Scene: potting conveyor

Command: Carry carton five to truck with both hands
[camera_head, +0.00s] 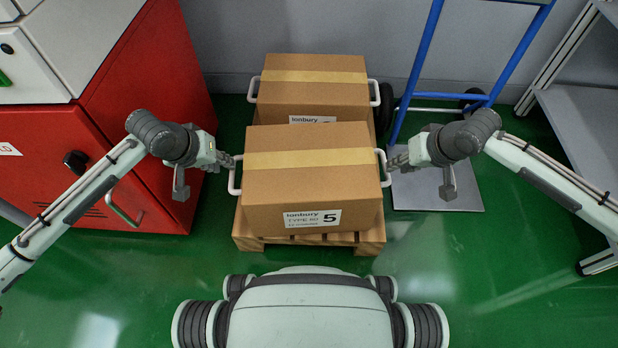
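Carton five (311,188) is a brown box with yellow tape, a label with a 5, and a white handle on each side. It stands at the front of a wooden pallet (312,239). My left gripper (230,162) is at its left handle, and my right gripper (393,163) is at its right handle. Whether the fingers are closed around the handles is too small to tell. The truck (437,190), a blue-framed hand truck with a grey plate, stands right of the pallet. My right gripper and forearm cover part of the plate.
A second taped carton (313,93) with white handles stands behind carton five. A red cabinet (150,110) is close on the left. A grey shelf frame (585,130) stands on the right. Green floor (440,260) is free at the front right.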

